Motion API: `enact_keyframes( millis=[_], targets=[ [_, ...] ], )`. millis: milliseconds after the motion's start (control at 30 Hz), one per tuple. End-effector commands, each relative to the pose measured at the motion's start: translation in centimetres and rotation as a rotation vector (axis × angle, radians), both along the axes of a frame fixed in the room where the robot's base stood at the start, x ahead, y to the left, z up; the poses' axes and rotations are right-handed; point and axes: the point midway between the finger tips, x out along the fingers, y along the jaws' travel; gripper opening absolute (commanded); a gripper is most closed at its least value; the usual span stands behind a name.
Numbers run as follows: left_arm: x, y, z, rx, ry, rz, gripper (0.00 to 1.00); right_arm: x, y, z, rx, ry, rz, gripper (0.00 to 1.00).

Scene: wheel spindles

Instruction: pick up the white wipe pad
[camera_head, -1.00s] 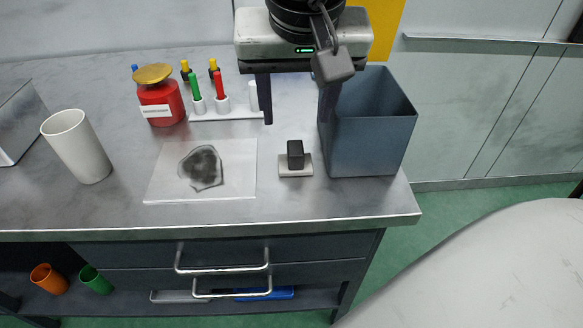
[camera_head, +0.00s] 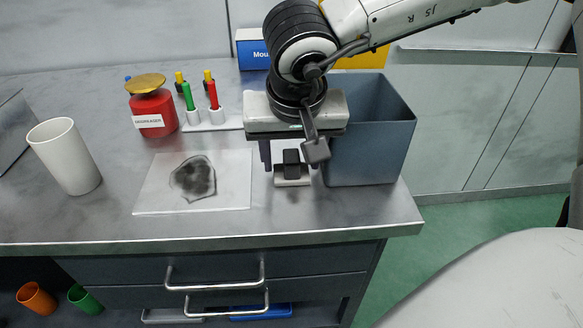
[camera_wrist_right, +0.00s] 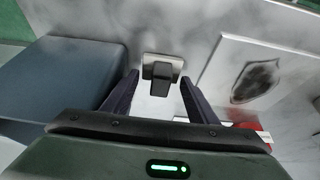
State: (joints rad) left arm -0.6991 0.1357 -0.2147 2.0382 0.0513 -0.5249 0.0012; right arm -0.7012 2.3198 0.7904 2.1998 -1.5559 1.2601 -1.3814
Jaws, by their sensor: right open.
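The white wipe pad (camera_head: 292,183) lies flat on the grey bench, with a black block-shaped handle (camera_head: 291,160) standing on it. In the right wrist view the pad (camera_wrist_right: 150,68) shows ahead, its dark handle between my fingers. My right gripper (camera_head: 294,168) is open and points down over the pad, one finger on each side of the handle. In the right wrist view the gripper (camera_wrist_right: 160,80) shows a gap between each finger and the handle. How high the fingertips are is hard to tell. My left gripper is not in view.
A blue-grey open bin (camera_head: 370,150) stands close to the right of my gripper. A pale sheet with a dark stain (camera_head: 194,179) lies left of the pad. A red jar (camera_head: 152,108), a marker rack (camera_head: 212,124) and a white cup (camera_head: 65,157) stand farther left.

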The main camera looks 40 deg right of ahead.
Motion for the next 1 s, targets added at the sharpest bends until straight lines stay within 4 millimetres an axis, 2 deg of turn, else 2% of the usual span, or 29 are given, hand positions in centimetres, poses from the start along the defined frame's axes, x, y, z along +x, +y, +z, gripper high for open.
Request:
enact_keyframes(
  millis=[267,433,767,867,1000],
  targets=[
    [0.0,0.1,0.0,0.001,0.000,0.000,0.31,0.2,-0.1,-0.3,0.001,-0.002,-0.001,0.53],
    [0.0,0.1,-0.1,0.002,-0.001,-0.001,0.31,0.2,-0.1,-0.3,0.000,-0.001,0.000,0.26],
    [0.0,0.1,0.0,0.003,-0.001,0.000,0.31,0.2,-0.1,0.0,0.000,-0.002,0.000,0.26],
    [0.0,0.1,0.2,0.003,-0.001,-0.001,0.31,0.2,-0.1,0.8,-0.001,-0.004,0.000,0.26],
    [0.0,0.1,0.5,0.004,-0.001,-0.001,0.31,0.3,-0.1,2.9,0.000,-0.007,0.000,0.26]
  ],
)
